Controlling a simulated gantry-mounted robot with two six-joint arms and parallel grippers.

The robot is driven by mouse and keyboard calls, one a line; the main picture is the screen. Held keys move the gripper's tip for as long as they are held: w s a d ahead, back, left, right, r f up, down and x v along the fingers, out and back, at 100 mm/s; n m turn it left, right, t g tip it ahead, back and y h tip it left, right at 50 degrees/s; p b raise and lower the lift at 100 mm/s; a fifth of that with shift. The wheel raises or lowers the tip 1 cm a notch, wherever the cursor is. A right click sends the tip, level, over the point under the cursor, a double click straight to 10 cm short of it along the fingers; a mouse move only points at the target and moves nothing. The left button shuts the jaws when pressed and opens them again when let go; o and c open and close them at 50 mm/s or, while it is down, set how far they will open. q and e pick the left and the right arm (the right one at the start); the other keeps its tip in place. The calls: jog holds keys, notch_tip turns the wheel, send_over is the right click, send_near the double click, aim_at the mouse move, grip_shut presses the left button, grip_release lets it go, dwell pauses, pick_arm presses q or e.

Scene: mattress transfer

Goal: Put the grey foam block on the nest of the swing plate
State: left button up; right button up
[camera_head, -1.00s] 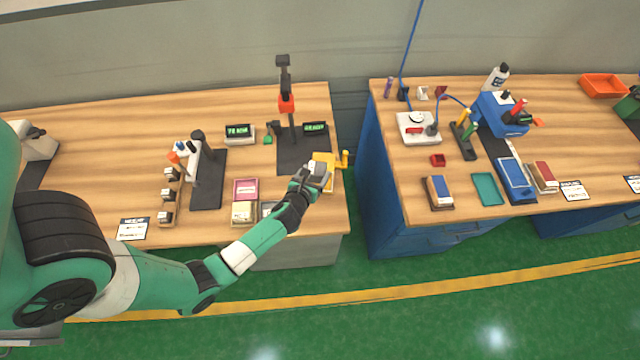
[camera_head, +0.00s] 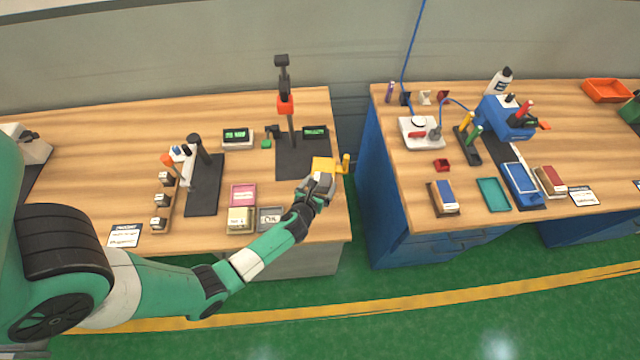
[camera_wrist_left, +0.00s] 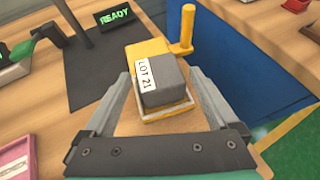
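The grey foam block (camera_wrist_left: 165,82), with a white "LOT 21" label, sits on the pale-rimmed nest of the yellow swing plate (camera_wrist_left: 150,50) in the left wrist view. The plate has an upright yellow handle post (camera_wrist_left: 187,28). My left gripper (camera_wrist_left: 160,85) has its fingers spread on either side of the block, with visible gaps between them and it. In the head view the left gripper (camera_head: 319,186) is at the front edge of the yellow plate (camera_head: 324,165) and hides most of the block. My right gripper is out of view.
A black press stand (camera_head: 290,120) and a display reading "READY" (camera_wrist_left: 120,20) stand behind the plate. A pink tray (camera_head: 243,194), a cream block (camera_head: 239,218) and a grey tray (camera_head: 270,216) lie left of the gripper. The table edge and a gap are close on the right.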

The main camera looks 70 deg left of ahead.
pick_arm(q)
jog(key=shift+o, duration=0.2)
jog(key=shift+r, duration=0.25)
jog(key=p+v, duration=0.3)
jog(key=v, duration=0.9)
jog(key=shift+p, duration=0.35)
jog(key=shift+f, duration=0.1)
